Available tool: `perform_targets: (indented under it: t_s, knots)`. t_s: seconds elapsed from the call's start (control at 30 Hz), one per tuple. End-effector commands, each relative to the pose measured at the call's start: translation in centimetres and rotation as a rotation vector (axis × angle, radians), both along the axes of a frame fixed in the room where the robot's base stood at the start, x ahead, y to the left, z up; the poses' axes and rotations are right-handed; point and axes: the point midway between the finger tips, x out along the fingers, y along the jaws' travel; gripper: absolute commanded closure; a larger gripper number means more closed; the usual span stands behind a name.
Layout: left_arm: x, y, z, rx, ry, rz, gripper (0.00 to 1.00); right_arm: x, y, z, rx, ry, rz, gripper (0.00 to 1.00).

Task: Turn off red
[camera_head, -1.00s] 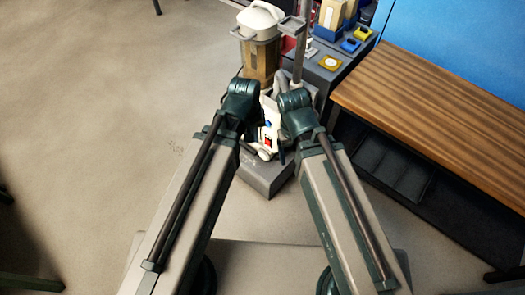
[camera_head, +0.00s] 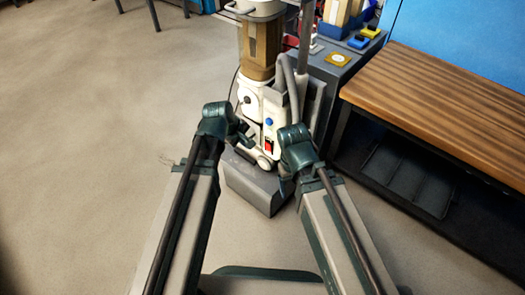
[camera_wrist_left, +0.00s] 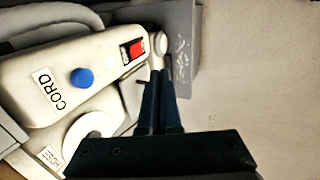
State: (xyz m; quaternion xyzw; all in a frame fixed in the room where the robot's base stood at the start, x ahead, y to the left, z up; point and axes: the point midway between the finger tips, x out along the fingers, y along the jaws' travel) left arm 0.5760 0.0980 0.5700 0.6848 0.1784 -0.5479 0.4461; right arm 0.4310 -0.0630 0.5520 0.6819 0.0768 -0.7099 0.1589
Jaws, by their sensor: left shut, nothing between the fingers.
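A red rocker switch (camera_head: 268,146) sits on the front of a white upright machine (camera_head: 251,104), below a blue button (camera_head: 269,122). In the left wrist view the red switch (camera_wrist_left: 136,50) lies in a dark frame, near the blue button (camera_wrist_left: 81,78) and a "CORD" label (camera_wrist_left: 48,90). My left gripper (camera_head: 246,139) is beside the machine's left front. In the wrist view its closed fingertips (camera_wrist_left: 158,72) are close to the switch, just to its right and below, with nothing between them; contact cannot be told. My right gripper (camera_head: 285,186) is right of the switch, its jaws unclear.
A wooden bench (camera_head: 440,100) and a dark cabinet (camera_head: 330,65) with small boxes stand on the right.

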Motion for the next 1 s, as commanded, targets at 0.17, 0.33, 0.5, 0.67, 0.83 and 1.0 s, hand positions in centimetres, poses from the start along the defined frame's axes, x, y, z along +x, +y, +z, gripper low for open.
perform_targets:
  t_s: [0.17,0.33,0.5,0.67,0.83,1.0]
  knots:
    - [0.1,0.1,-0.1,-0.003,-0.001,0.007,1.00,0.0,0.0,-0.1,0.000,0.000,0.000,0.21]
    - [0.1,0.0,-0.1,-0.002,-0.001,0.006,1.00,0.0,0.0,-0.1,0.000,0.000,0.000,0.21]
    - [0.2,0.0,-0.4,-0.003,0.000,0.005,1.00,0.0,0.0,-0.4,0.000,0.000,0.000,0.21]
    - [0.5,-0.2,-1.4,-0.003,0.000,0.005,1.00,0.0,0.0,-1.4,0.001,0.000,0.002,0.21]
    - [1.2,-0.7,-3.3,-0.003,0.000,0.005,1.00,0.0,0.1,-3.4,0.004,0.000,0.005,0.21]
    - [2.0,-1.3,-5.7,-0.003,-0.001,0.004,1.00,0.0,0.1,-5.8,0.007,0.000,0.010,0.21]
